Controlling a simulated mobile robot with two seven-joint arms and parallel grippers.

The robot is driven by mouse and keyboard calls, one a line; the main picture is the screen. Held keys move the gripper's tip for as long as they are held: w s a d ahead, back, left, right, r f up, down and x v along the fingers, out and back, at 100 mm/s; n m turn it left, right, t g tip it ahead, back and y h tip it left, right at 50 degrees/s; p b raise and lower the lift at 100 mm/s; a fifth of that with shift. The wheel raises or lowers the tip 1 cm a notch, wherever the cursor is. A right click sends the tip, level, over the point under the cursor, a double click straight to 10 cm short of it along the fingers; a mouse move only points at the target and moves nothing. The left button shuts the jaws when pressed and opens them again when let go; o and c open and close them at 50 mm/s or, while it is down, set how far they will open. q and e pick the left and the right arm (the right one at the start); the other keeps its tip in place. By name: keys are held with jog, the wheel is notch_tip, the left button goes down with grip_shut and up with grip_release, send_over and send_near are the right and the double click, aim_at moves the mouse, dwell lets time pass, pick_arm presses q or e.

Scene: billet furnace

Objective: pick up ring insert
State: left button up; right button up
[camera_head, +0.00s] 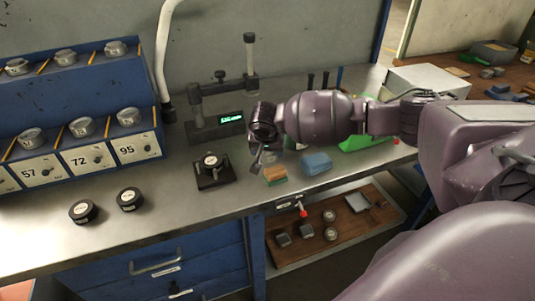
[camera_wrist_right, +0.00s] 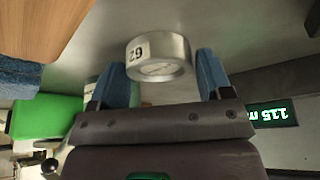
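A silver metal ring insert (camera_wrist_right: 158,56) rests on the grey bench top in the right wrist view, with a black number on its side that appears upside down, probably 62. My right gripper (camera_wrist_right: 166,76) is open, its two blue-padded fingers on either side of the ring's near side. I see no clear contact with the ring. In the head view my right gripper (camera_head: 259,160) points down over the bench, in front of the unit with a green display. The ring is mostly hidden there behind my gripper and arm. My left gripper is not in view.
A blue rack (camera_head: 135,75) with several metal rings stands at left. Two black round pieces (camera_head: 130,199) and a black gauge stand (camera_head: 213,170) are on the bench. A sponge (camera_head: 275,174), a blue cloth (camera_head: 316,163) and a green object (camera_head: 362,143) lie near my right gripper.

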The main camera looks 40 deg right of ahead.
jog(key=c, duration=0.8)
jog(key=shift+r, duration=0.15)
